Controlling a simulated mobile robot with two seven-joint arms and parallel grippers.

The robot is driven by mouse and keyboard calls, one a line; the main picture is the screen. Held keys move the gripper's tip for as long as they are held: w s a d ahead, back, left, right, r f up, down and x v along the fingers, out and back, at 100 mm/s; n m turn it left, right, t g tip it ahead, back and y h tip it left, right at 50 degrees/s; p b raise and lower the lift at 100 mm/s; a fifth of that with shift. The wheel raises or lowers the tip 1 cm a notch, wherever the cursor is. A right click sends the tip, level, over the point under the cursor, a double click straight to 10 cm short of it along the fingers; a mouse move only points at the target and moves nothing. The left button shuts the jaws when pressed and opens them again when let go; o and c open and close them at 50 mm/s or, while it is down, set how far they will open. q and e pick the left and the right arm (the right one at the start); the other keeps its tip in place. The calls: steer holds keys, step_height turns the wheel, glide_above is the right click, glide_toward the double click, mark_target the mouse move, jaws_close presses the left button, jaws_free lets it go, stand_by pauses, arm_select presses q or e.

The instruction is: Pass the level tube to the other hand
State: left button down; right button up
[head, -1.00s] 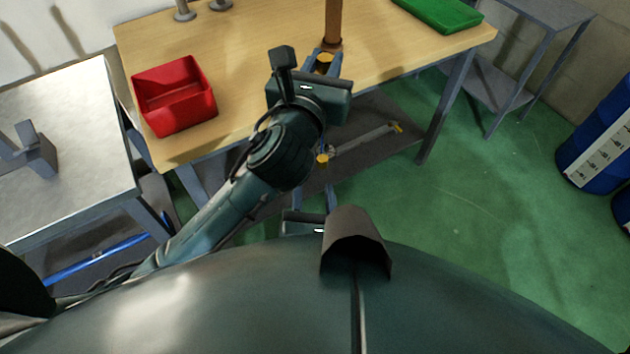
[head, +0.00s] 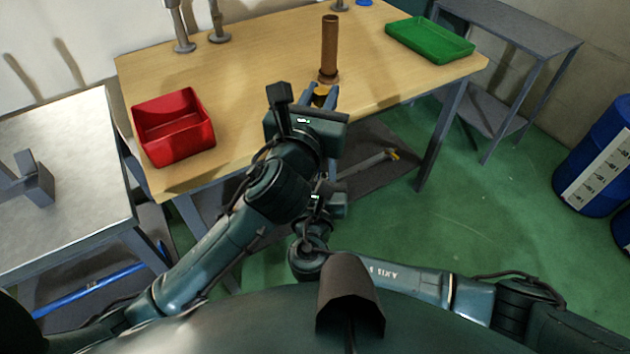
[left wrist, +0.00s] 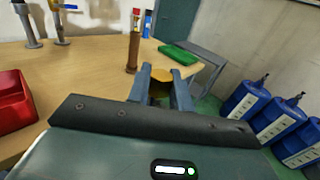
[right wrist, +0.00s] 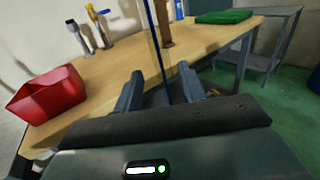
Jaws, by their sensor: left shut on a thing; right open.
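The level tube shows its yellow end (head: 321,93) between the fingers of my left gripper (head: 321,92), which is shut on it. In the left wrist view this end (left wrist: 160,75) sits between the two fingers. In the right wrist view a thin bluish tube (right wrist: 156,45) runs nearly upright between the fingers of my right gripper (right wrist: 161,88). My right gripper is open, with a finger on either side of the tube and visible gaps. Its fingers are hidden in the head view, where its body lies below my left gripper. The tube's lower end is hidden.
A brown upright cylinder (head: 329,48) stands on the wooden table (head: 250,80) just beyond my left gripper. A red bin (head: 173,128) is at the left, a green tray (head: 430,39) at the back right. A steel table (head: 75,165) stands left; green floor is open at right.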

steer(key=shift+w, duration=0.5)
arm_select(q)
steer(key=shift+d, duration=0.1)
arm_select(e)
steer(key=shift+s+a, duration=0.1)
jaws_close()
arm_select(q)
steer(key=c, duration=1.2)
jaws_free()
steer(key=shift+o, duration=0.2)
